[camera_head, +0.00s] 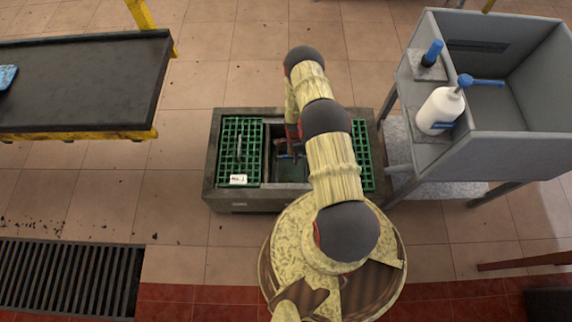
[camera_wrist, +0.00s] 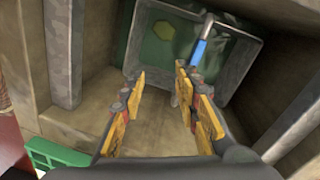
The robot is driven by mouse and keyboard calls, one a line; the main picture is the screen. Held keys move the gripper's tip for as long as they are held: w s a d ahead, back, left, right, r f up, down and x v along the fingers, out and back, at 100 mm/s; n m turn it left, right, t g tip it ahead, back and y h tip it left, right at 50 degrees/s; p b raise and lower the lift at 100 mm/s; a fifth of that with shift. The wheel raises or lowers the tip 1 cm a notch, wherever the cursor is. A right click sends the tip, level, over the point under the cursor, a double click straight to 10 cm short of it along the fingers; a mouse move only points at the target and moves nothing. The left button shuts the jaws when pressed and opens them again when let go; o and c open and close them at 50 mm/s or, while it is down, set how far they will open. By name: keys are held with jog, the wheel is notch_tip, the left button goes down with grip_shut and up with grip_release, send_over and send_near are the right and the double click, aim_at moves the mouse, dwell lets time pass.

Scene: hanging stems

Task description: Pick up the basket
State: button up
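The basket (camera_wrist: 238,68), a grey-rimmed square container with a green inside, sits low in the open pit at the top of the wrist view. A bar with a blue grip (camera_wrist: 198,53) rises over it, and a yellowish patch lies inside. In the head view my gripper (camera_head: 291,152) is over the middle opening of the floor box (camera_head: 232,198), and my arm hides part of that opening. In the wrist view my gripper (camera_wrist: 160,72) is open, its yellow-padded fingers apart with nothing between them. The blue grip is just beyond the right fingertip; contact cannot be told.
Green grates (camera_head: 241,150) cover the box's left and right sides. Concrete walls (camera_wrist: 63,50) enclose the pit closely. A grey sink (camera_head: 480,150) with a white bottle (camera_head: 440,110) stands right; a dark table (camera_head: 85,80) stands left. A floor drain (camera_head: 65,280) is at lower left.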

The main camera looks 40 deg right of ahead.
jog(key=w+m, duration=0.1)
jog(key=w+d+m, duration=0.1)
jog(key=w, duration=0.1)
jog(key=shift+w+d+t, duration=0.1)
jog(key=shift+w+t, duration=0.1)
jog(key=shift+t, duration=0.2)
jog(key=shift+w+d+m+h, duration=0.2)
jog(key=shift+w+m+h, duration=0.15)
jog(key=shift+m, duration=0.45)
jog(key=shift+s+f+b, duration=0.1)
jog(key=shift+f+b, duration=2)
jog(key=shift+f, duration=1.85)
jog(key=shift+r, duration=0.1)
jog(key=shift+c, duration=0.4)
jog(key=c, duration=0.7)
grip_shut()
